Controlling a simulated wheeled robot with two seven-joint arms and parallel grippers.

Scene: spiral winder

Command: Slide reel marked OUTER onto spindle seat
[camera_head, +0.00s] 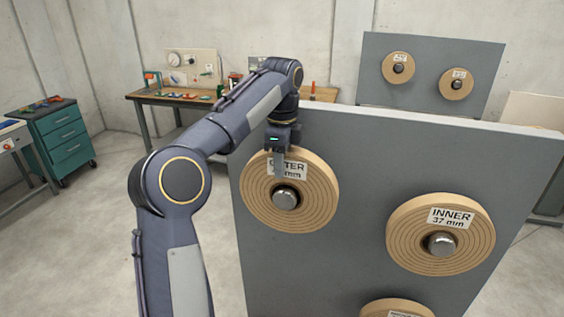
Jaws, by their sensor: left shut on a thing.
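The wooden reel marked OUTER (262,208) is at the left of the grey upright panel (350,165), with its label partly covered by my gripper. A metal spindle end (286,199) shows at the reel's centre, so the reel looks to be around it. I cannot tell how close the reel's back is to the panel. My left gripper (279,164) is shut on the OUTER reel, with a finger across its upper front face. My right gripper is not in view.
A reel marked INNER, 37 mm (470,250), is on its own spindle at the right of the panel. Another reel (397,308) is cut off at the bottom. Behind stand a second panel (430,55) with two reels, a workbench (145,97) and a teal drawer cabinet (66,140).

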